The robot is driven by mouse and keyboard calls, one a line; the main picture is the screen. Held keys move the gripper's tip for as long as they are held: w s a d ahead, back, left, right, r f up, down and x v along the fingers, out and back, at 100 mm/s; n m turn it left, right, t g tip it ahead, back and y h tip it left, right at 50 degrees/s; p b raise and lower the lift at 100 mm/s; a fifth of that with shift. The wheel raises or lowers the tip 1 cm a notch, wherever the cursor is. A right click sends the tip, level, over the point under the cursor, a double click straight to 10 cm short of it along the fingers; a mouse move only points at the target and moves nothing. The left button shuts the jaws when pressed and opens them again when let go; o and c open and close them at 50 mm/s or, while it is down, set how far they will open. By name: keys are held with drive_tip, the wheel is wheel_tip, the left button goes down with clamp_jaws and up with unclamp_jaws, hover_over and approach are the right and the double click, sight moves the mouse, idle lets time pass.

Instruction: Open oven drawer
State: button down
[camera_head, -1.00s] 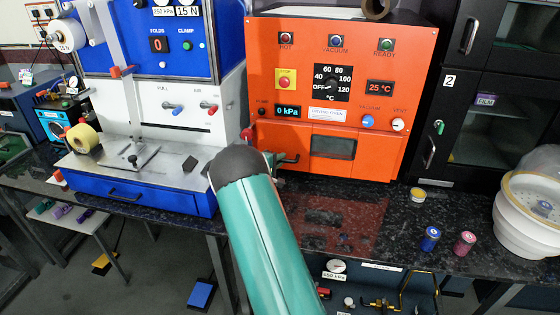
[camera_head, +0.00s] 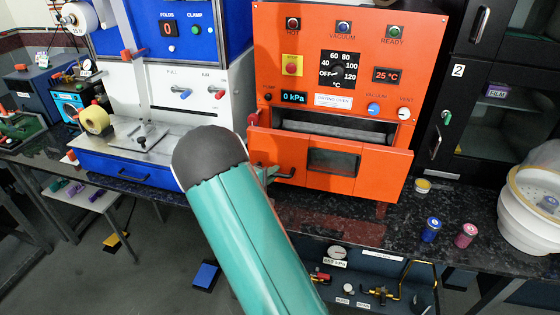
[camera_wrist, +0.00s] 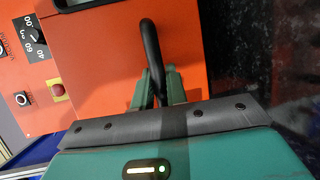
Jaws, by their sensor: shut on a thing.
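The orange drying oven (camera_head: 300,70) stands on the dark counter. Its drawer (camera_head: 375,170), with a dark window, is pulled out partway, and a grey interior shows behind its top edge. In the wrist view, my gripper (camera_wrist: 157,90) is shut on the black drawer handle (camera_wrist: 149,50), one green finger on each side of it. The orange drawer front (camera_wrist: 190,50) fills the middle of that view. In the head view, my green arm hides most of the gripper; part of the handle (camera_head: 287,172) shows beside it.
A blue and white machine (camera_head: 170,90) stands to the left. A black cabinet (camera_head: 500,90) is at the right. A blue cell (camera_head: 431,230), a red cell (camera_head: 466,235) and a white tub (camera_head: 530,205) stand on the counter (camera_head: 400,215) right of the drawer.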

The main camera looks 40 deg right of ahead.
drive_tip(key=s+a, duration=0.1)
drive_tip(key=a, duration=0.1)
drive_tip(key=s+a, duration=0.2)
drive_tip(key=shift+a, duration=0.15)
drive_tip(key=shift+s, duration=0.1)
drive_tip(key=c, duration=1.4)
unclamp_jaws()
drive_tip(key=v, duration=1.3)
drive_tip(key=shift+a, duration=0.4)
drive_tip(key=shift+s, duration=0.1)
